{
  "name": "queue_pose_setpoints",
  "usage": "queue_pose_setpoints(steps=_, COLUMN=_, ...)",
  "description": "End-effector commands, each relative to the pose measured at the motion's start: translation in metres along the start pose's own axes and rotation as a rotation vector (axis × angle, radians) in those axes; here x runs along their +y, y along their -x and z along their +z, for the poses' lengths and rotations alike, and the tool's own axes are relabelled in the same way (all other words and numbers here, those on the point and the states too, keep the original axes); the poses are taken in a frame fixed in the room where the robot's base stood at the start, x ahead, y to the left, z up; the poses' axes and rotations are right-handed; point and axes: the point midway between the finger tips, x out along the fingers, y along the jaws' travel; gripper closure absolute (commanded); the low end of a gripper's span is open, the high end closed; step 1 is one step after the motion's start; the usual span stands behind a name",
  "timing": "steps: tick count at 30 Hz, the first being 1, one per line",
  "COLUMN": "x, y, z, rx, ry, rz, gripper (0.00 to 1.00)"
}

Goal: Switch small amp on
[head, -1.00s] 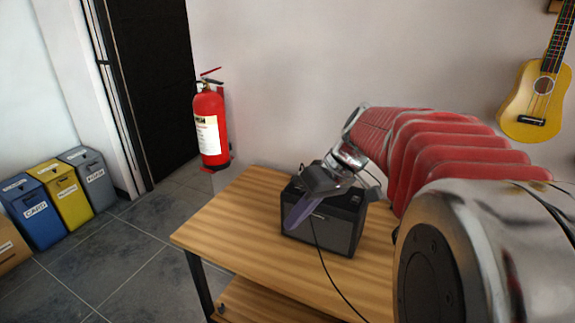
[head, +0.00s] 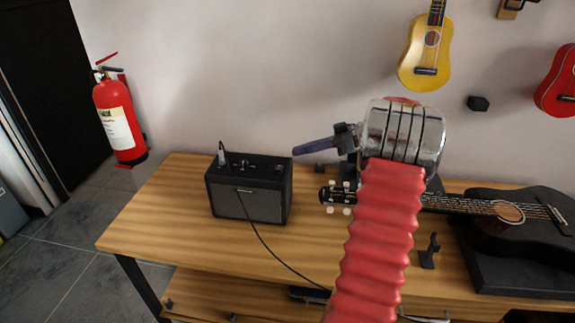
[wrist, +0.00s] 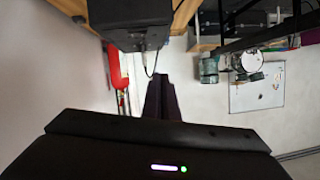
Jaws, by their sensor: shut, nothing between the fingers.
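The small black amp (head: 250,202) with a grey front grille stands upright on the wooden table, left of the middle. A cable is plugged into its top panel, where small controls show; the switch state is too small to tell. My gripper (head: 296,151) is shut and empty. Its purple fingers point left, above the amp's right top edge in the head view; I cannot tell whether they touch it. In the wrist view the shut fingers (wrist: 160,98) reach toward the middle, and the dark amp (wrist: 128,14) shows at the top.
A black guitar (head: 490,207) lies on the wooden table (head: 150,225) to the right. The cable runs from the amp across the tabletop. A fire extinguisher (head: 120,120) hangs at left; a yellow ukulele (head: 425,60) is on the wall. The table's left end is clear.

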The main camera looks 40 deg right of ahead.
Motion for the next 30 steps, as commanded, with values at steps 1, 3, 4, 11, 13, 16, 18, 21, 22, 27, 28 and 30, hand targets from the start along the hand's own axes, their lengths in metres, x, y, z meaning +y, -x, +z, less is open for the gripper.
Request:
queue_pose_setpoints(steps=1, x=0.010, y=0.013, z=0.008, rx=0.032, ry=0.020, rz=0.014, gripper=1.00)
queue_pose_setpoints(steps=3, x=0.019, y=0.026, z=0.014, rx=0.069, ry=0.054, rz=0.029, gripper=1.00)
queue_pose_setpoints(steps=4, x=0.022, y=0.031, z=0.016, rx=0.082, ry=0.065, rz=0.034, gripper=1.00)
queue_pose_setpoints(steps=11, x=0.030, y=0.042, z=0.021, rx=0.115, ry=0.102, rz=0.050, gripper=1.00)
queue_pose_setpoints(steps=13, x=0.029, y=0.042, z=0.021, rx=0.114, ry=0.102, rz=0.050, gripper=1.00)
queue_pose_setpoints(steps=16, x=0.029, y=0.042, z=0.021, rx=0.113, ry=0.101, rz=0.049, gripper=1.00)
queue_pose_setpoints(steps=18, x=0.029, y=0.041, z=0.021, rx=0.113, ry=0.100, rz=0.049, gripper=1.00)
queue_pose_setpoints(steps=21, x=0.029, y=0.038, z=0.020, rx=0.113, ry=0.100, rz=0.048, gripper=1.00)
queue_pose_setpoints(steps=22, x=0.029, y=0.037, z=0.020, rx=0.113, ry=0.099, rz=0.048, gripper=1.00)
queue_pose_setpoints(steps=27, x=0.029, y=0.021, z=0.018, rx=0.112, ry=0.099, rz=0.047, gripper=1.00)
queue_pose_setpoints(steps=28, x=0.030, y=0.016, z=0.018, rx=0.111, ry=0.099, rz=0.047, gripper=1.00)
queue_pose_setpoints(steps=30, x=0.030, y=0.006, z=0.017, rx=0.112, ry=0.098, rz=0.046, gripper=1.00)
